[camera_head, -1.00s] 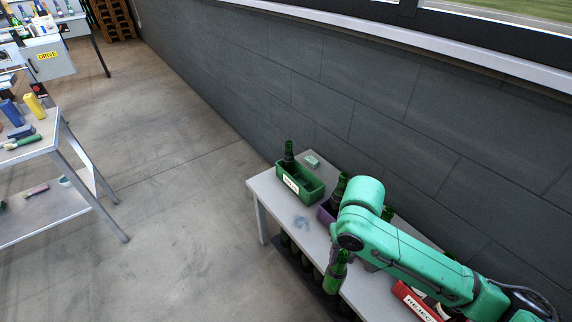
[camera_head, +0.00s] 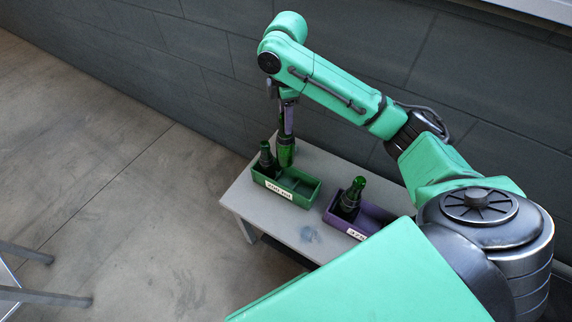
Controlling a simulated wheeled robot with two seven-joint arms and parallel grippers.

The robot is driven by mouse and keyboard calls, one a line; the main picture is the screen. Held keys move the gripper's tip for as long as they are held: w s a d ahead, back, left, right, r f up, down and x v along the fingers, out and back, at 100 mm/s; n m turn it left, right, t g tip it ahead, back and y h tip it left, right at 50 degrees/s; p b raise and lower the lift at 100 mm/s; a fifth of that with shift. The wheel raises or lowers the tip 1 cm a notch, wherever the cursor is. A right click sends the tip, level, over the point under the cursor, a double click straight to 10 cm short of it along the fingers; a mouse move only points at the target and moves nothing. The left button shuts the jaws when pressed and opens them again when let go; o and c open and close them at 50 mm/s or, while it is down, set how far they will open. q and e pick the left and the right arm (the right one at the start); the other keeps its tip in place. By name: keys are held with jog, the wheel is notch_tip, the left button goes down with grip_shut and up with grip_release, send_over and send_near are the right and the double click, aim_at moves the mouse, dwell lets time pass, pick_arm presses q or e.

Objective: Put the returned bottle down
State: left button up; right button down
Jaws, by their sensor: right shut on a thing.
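My right gripper (camera_head: 287,128) points down over the far side of the grey bench, shut on a dark green bottle (camera_head: 286,152). The held bottle is close to upright, above or just behind the green crate (camera_head: 308,200); I cannot tell whether it touches anything. Another dark green bottle (camera_head: 266,160) stands in the left end of that crate, just left of the held one. The right part of the crate looks empty. My left gripper is out of view.
A purple crate (camera_head: 342,226) with one dark bottle (camera_head: 350,199) stands to the right on the same grey bench (camera_head: 262,213). Bare bench lies in front of the crates. A dark block wall (camera_head: 190,60) runs behind. Metal legs (camera_head: 40,295) show at lower left.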

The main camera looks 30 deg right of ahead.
aim_at(286, 156)
jog(key=f, duration=1.6)
jog(key=shift+w+f, duration=0.1)
jog(key=shift+w, duration=0.15)
jog(key=shift+f, duration=0.1)
jog(key=shift+c, duration=2.3)
grip_release()
notch_tip(286, 156, up, 12)
jog(key=shift+r, duration=0.1)
